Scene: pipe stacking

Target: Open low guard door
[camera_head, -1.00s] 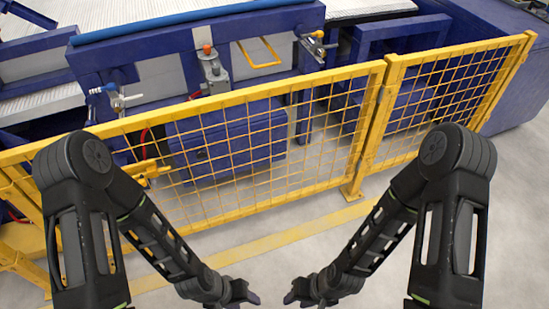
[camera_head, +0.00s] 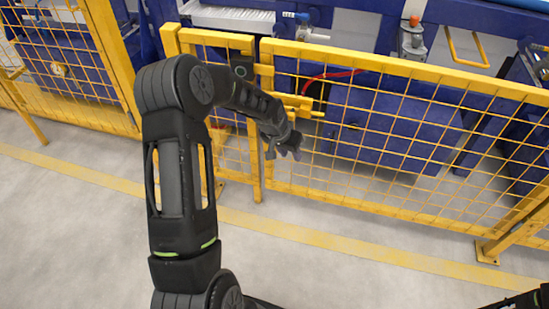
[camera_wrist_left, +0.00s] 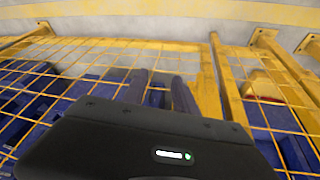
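The low guard door (camera_head: 400,135) is a yellow-framed wire mesh panel in the head view, standing in line with the fence. A yellow latch (camera_head: 298,106) sits at its left end, beside a narrow mesh panel (camera_head: 236,160). My left gripper (camera_head: 284,150) is just below the latch, in front of the mesh. Its two fingers show apart and empty in the left wrist view (camera_wrist_left: 162,90), with yellow mesh beyond them. Whether it touches the door I cannot tell. My right gripper is out of view; only a dark part of that arm shows at the lower right corner.
Blue machinery (camera_head: 385,125) stands behind the fence. More yellow fencing (camera_head: 65,70) runs on the left. A post foot (camera_head: 487,251) stands on the floor at the right. The grey floor (camera_head: 90,225) in front is clear, with a yellow painted line.

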